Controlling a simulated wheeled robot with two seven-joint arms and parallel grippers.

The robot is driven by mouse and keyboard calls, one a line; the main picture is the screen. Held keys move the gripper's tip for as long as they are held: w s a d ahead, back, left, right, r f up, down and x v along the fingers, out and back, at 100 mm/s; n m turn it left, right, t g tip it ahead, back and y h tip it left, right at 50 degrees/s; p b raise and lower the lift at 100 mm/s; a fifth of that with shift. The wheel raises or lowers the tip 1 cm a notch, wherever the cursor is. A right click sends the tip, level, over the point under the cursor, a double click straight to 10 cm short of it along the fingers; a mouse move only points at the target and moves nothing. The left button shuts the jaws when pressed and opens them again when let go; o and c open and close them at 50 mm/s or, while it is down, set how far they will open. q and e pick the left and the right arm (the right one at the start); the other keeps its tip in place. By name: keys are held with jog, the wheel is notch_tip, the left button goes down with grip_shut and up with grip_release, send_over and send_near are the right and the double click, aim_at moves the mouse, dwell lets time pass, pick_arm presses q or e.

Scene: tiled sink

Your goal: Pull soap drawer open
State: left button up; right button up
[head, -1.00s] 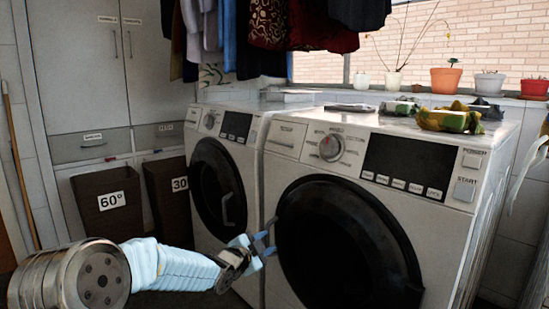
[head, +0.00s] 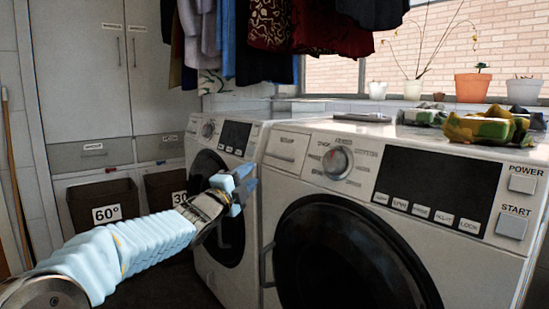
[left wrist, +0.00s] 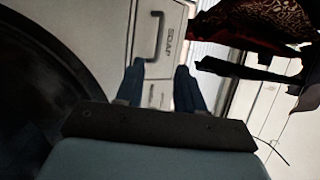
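The soap drawer (head: 287,150) is a white front panel at the upper left of the near washing machine (head: 262,215). It looks shut, flush with the machine's face. In the left wrist view the drawer (left wrist: 172,62) shows ahead of the fingers, with a grey bar handle (left wrist: 153,38) beside a sideways label reading SOAP. My left gripper (head: 246,180) has light-blue fingers and is in front of the machines, below and left of the drawer. In the left wrist view its two dark-blue fingers (left wrist: 159,82) are spread, with nothing between them. My right gripper is in neither view.
The near machine's round dark door (head: 345,255) is below the drawer. A second washer (head: 225,165) stands to its left. Clothes (head: 270,40) hang above. Camouflage-patterned items (head: 485,130) lie on the machine top. Two dark bins (head: 103,195) stand at the left.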

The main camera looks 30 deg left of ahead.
aim_at(273, 156)
pick_arm(q)
jog(key=p+x, duration=0.2)
jog(key=x, duration=1)
jog(key=shift+w+p, duration=0.1)
jog(key=shift+p, duration=0.2)
grip_shut()
